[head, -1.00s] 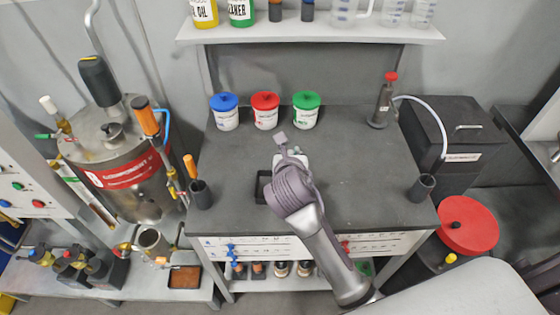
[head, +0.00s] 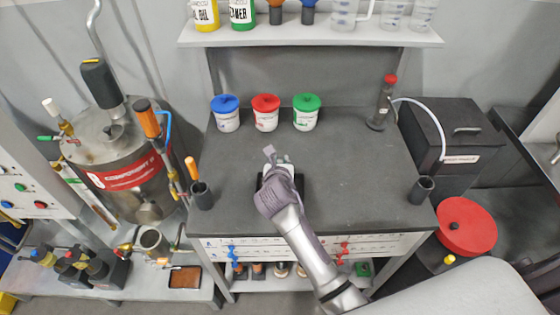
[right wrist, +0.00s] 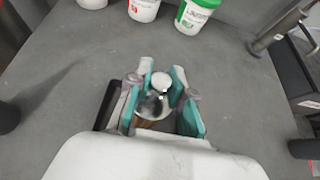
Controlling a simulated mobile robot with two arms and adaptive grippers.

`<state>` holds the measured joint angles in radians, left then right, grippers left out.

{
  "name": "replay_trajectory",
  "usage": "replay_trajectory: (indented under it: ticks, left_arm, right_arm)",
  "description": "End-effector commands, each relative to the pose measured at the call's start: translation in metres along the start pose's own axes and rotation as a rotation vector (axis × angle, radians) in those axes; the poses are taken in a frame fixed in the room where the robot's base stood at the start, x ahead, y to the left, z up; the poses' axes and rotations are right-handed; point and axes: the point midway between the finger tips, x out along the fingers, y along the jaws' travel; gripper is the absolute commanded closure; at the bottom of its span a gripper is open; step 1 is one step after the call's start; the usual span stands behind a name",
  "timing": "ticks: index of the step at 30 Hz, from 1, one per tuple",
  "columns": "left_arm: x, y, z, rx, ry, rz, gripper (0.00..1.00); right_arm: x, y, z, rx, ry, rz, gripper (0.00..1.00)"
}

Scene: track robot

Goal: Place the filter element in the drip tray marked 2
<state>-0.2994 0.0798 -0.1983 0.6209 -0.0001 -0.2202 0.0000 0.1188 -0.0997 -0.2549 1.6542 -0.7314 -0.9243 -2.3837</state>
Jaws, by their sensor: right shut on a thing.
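My right gripper (head: 281,163) is over the middle of the grey workbench. In the right wrist view its teal-padded fingers (right wrist: 163,90) are shut on a small part with a round whitish top and a shiny, brownish lower body, apparently the filter element (right wrist: 160,82). In the head view this part is mostly hidden by the gripper. A black drip tray (head: 299,184) lies on the bench under the gripper, largely covered by it; its dark edge also shows left of the fingers in the right wrist view (right wrist: 104,106). No number is readable on it. My left gripper is not in view.
Blue (head: 226,119), red (head: 265,118) and green (head: 306,117) lidded tubs stand at the bench's back. Dark cups stand at left (head: 202,196) and right (head: 421,190). A brown-filled tray (head: 185,278) lies on the lower left shelf. The bench's right half is mostly clear.

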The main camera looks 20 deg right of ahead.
Motion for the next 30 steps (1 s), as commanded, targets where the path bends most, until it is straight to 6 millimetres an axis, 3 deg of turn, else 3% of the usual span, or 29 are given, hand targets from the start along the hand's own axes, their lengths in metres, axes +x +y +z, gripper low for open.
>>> replay_trajectory:
  ticks: [2, 3, 7, 19, 30]
  left_arm:
    - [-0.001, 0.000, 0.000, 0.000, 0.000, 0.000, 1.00]
    - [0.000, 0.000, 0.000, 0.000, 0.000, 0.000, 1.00]
    - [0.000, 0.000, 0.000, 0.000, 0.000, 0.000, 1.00]
    - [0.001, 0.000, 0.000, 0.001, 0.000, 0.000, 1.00]
    - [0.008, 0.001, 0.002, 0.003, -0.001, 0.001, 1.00]
  right_arm:
    - [0.001, 0.000, -0.002, -0.002, 0.000, 0.000, 1.00]
    - [0.001, 0.000, -0.002, -0.001, 0.000, 0.000, 0.73]
    - [0.001, 0.000, -0.002, -0.001, 0.000, 0.000, 0.54]
    - [-0.006, 0.000, 0.000, -0.001, 0.000, 0.001, 0.54]
    - [-0.080, 0.000, -0.001, 0.000, -0.001, 0.001, 0.54]
